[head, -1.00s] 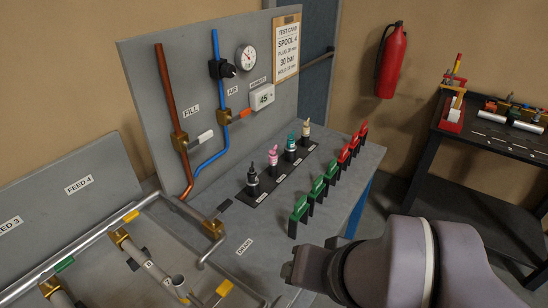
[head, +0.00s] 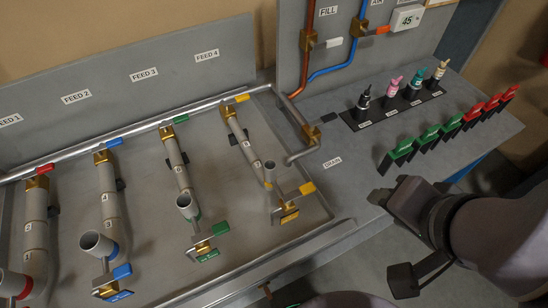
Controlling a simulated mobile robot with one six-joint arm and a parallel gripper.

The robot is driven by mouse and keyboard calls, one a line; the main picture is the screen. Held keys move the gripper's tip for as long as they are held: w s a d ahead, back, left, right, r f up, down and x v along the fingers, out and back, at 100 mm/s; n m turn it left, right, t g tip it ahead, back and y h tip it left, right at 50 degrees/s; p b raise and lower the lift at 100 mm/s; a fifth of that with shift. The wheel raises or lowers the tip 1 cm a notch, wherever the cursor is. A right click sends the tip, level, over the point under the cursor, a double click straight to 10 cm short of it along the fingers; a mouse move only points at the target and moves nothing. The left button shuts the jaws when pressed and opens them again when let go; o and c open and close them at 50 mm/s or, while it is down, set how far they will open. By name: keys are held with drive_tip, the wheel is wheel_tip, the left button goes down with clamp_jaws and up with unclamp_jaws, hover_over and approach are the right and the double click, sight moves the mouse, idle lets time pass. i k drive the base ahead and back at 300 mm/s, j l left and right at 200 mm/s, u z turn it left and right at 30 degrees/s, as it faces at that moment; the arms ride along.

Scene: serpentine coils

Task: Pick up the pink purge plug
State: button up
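The pink purge plug (head: 393,86) stands upright in a black rack (head: 402,108) on the grey bench. It is between a black plug (head: 364,101) on its left and a teal plug (head: 416,81) on its right. A cream plug (head: 439,71) stands at the rack's right end. My gripper (head: 384,197) is at the lower right, in front of the bench and well apart from the pink plug. Its fingers are too dark and turned away to show whether they are open. I see nothing held in it.
A row of green clips (head: 428,138) and red clips (head: 492,104) stands along the bench edge in front of the rack. Pipe coils with valves fill a tray (head: 335,205) at left. An upright panel (head: 345,65) rises behind the rack.

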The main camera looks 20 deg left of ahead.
sight(392, 90)
drive_tip(key=i+l+u, duration=0.35)
drive_tip(key=l, duration=0.25)
drive_tip(key=i+l+u, duration=0.4)
drive_tip(key=l, duration=0.35)
drive_tip(key=i, duration=0.05)
